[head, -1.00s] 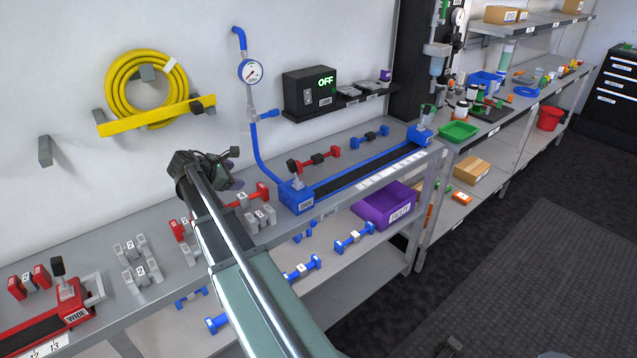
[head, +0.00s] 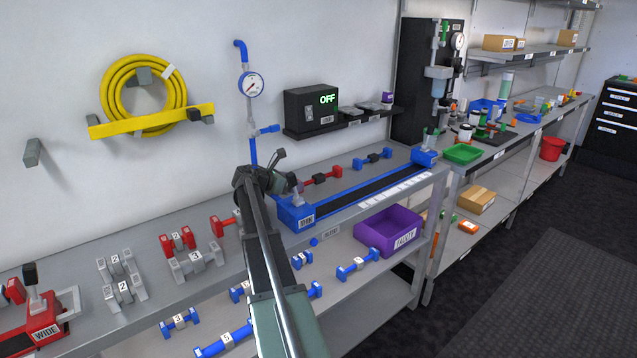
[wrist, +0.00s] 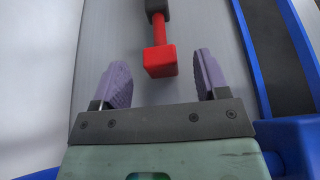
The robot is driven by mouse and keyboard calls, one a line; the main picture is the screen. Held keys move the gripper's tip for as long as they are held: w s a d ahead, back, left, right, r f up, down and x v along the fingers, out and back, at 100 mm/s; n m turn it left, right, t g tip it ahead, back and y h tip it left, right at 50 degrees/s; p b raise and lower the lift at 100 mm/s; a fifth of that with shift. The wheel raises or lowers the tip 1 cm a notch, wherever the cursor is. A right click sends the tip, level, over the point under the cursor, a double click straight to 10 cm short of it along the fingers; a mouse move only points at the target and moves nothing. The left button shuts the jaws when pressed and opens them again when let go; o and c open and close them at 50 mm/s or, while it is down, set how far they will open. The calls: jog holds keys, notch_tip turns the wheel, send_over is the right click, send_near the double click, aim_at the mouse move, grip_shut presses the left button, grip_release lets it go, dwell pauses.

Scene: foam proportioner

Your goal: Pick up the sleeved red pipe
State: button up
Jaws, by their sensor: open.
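The sleeved red pipe (head: 321,178) lies on the bench behind the blue fixture, with red ends and a black sleeve around its middle. In the wrist view its near red end (wrist: 160,62) lies between the two purple fingers in the picture, with clear space on both sides. The black sleeve (wrist: 157,8) is cut off by the top edge. My gripper (wrist: 161,75) is open and empty. In the head view my gripper (head: 290,180) is at the pipe's left end and partly hides it. How far above the pipe the fingers are, I cannot tell.
The long blue fixture (head: 360,194) runs close along the pipe's right side. A blue sleeved pipe (head: 372,159) lies farther back. The wall stands left, with a blue riser and gauge (head: 250,85). A purple bin (head: 388,232) is on the lower shelf.

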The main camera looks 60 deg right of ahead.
aim_at(319, 179)
jog(key=b+x, duration=0.1)
jog(key=x, duration=0.2)
jog(key=shift+d+f, duration=0.3)
jog(key=shift+f, duration=0.05)
jog(key=shift+s+d, duration=0.1)
jog(key=shift+d, duration=0.1)
jog(key=shift+r, duration=0.1)
jog(key=c, duration=1.1)
jog(key=shift+r, duration=0.1)
